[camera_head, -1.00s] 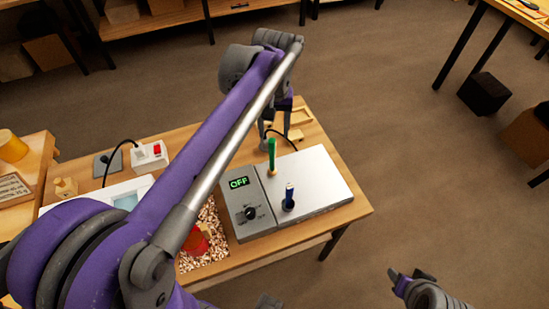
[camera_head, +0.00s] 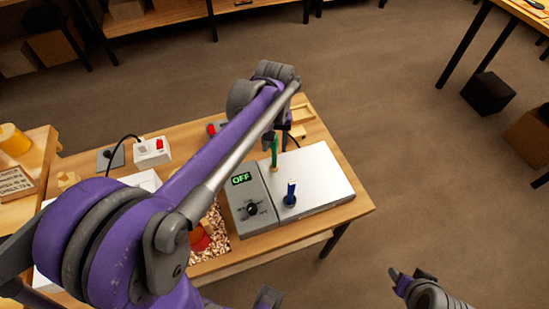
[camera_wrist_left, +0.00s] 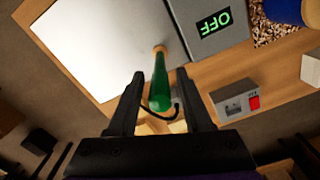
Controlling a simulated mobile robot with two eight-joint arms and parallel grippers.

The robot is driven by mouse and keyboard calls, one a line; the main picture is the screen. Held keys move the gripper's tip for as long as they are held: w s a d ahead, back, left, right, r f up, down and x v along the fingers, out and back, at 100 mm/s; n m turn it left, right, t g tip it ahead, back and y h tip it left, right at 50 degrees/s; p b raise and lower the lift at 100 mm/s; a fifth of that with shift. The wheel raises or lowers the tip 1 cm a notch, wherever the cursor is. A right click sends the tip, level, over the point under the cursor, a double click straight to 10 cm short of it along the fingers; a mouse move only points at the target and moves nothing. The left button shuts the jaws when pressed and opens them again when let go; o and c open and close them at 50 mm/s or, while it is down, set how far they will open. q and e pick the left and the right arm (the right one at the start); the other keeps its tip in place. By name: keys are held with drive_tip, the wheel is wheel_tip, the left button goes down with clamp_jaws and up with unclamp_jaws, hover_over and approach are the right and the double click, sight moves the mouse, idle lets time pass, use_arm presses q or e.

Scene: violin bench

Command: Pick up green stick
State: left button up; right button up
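The green stick (camera_head: 274,152) stands upright on the silver plate of the device (camera_head: 320,180). In the left wrist view the green stick (camera_wrist_left: 160,85) shows between the two fingers of my left gripper (camera_wrist_left: 160,76). The fingers are apart, with a gap on both sides of the stick. In the head view my left gripper (camera_head: 278,138) is at the stick's upper end, partly hidden by its own arm. My right gripper (camera_head: 408,278) is at the lower right, away from the table; its fingers are too small to judge.
A blue stick (camera_head: 291,192) stands on the device near the green one. The control box (camera_head: 250,208) has a knob and a display reading OFF. A white switch box (camera_head: 152,152) with a red switch and cable sits left.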

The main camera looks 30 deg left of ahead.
use_arm(q)
clamp_jaws()
drive_tip(key=shift+r, duration=0.1)
